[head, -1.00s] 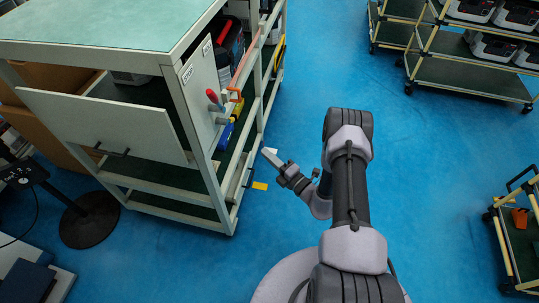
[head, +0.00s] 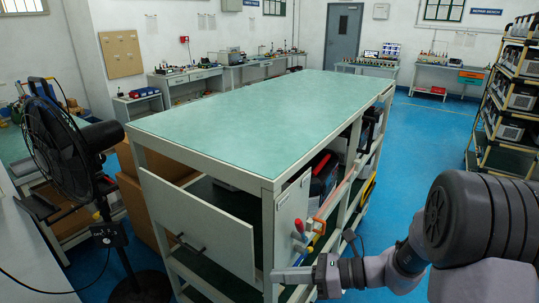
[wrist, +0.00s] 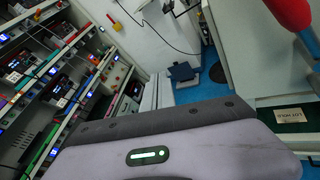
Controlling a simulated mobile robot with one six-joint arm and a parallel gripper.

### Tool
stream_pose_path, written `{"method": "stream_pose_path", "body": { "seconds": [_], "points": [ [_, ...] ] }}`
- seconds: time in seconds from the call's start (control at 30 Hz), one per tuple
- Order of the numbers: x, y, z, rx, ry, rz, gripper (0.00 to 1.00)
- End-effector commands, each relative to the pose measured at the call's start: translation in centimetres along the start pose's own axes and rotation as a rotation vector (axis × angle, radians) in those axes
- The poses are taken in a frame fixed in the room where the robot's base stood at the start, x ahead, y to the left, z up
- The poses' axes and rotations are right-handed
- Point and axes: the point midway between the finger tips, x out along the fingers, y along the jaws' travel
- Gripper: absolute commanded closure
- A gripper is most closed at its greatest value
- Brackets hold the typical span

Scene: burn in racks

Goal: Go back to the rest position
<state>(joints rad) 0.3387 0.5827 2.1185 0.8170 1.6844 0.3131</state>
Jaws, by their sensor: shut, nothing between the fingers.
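My gripper (head: 291,275) shows at the lower middle of the head view. Its fingers are shut and empty and point left, in front of the bench's near end. The rest of my arm comes in from the lower right corner. In the wrist view I see no fingers, and a grey rounded body with a green light, which looks like part of me, fills the bottom.
The green-topped bench (head: 262,130) stands close, with its hinged panel (head: 200,230) open and screwdrivers (head: 302,240) at its side. A black fan (head: 65,150) stands left. Loaded racks (head: 510,100) stand far right. Blue floor (head: 430,125) is free between bench and racks.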

Motion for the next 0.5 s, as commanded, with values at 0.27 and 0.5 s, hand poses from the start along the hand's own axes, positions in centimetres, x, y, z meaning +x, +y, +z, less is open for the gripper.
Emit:
{"method": "stream_pose_path", "body": {
  "seconds": [0.27,0.5],
  "points": [
    [-4.9,15.5,-0.9,-1.143,0.789,0.172,1.00],
    [-10.9,17.9,-0.4,-1.779,1.227,0.181,1.00]
  ]
}}
